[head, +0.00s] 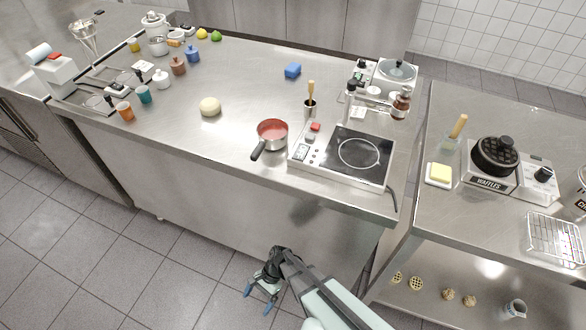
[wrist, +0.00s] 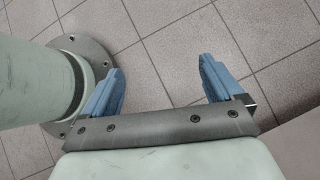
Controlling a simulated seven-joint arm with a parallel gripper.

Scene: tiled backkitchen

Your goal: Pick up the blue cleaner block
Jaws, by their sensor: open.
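A small blue block (head: 293,71) lies on the far part of the steel counter (head: 245,85) in the head view, behind the red pan and left of the cooking appliances. My gripper (head: 259,300) is low in front of the counter, over the floor and far from the block. In the wrist view my gripper (wrist: 163,88) has its two blue fingers spread apart with only floor tiles between them. It is open and empty. The blue block does not show in the wrist view.
A red pan (head: 271,136) and an induction hob (head: 358,152) stand near the counter's front edge. A holder with a wooden-handled tool (head: 310,107) stands between hob and block. A pale round item (head: 210,106) lies left. Counter around the block is clear.

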